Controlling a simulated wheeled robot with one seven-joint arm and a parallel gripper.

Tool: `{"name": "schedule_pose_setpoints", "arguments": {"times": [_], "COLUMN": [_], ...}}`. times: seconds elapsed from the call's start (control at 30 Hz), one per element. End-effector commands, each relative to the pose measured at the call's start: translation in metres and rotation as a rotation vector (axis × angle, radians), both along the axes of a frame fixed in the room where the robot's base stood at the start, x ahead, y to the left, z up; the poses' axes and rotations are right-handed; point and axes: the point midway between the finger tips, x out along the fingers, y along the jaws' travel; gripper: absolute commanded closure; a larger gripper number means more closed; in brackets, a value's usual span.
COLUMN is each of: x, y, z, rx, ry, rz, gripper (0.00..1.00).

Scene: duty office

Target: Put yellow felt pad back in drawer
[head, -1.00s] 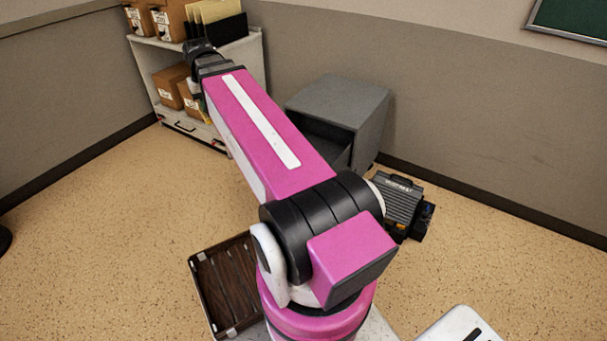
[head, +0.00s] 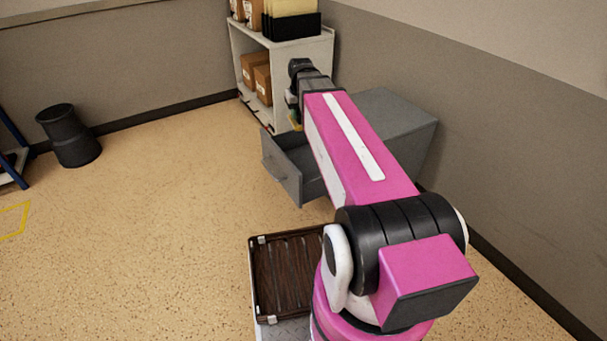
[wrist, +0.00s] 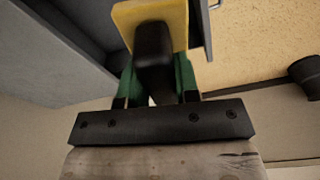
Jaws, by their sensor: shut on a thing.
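The yellow felt pad (wrist: 178,14) is at the top of the wrist view, with a dark block-like part between my green fingers. My gripper (wrist: 155,72) is shut on it. Grey cabinet surfaces also fill the left of the wrist view (wrist: 45,50).
A white shelf unit (head: 300,48) with boxes stands behind the drawer, close to my arm's end. A dark slatted tray (head: 283,275) is beside my base. A black bin (head: 68,135) stands far left. The floor left of the drawer is clear.

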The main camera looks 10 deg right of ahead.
Motion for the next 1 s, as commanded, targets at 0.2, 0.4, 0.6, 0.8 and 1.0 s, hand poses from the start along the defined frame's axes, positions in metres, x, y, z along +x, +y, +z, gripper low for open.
{"name": "schedule_pose_setpoints", "arguments": {"times": [0.2, 0.4, 0.6, 0.8, 1.0], "x": [0.033, 0.050, 0.057, 0.059, 0.059], "y": [0.000, 0.000, 0.000, 0.000, 0.000], "z": [-0.075, -0.142, -0.186, -0.204, -0.230], "rx": [0.000, 0.000, 0.000, -0.001, -0.001], "ry": [0.004, 0.003, 0.001, -0.001, 0.000], "rz": [0.079, 0.145, 0.188, 0.202, 0.203], "gripper": [0.96, 0.96, 0.96, 0.96, 0.96]}}
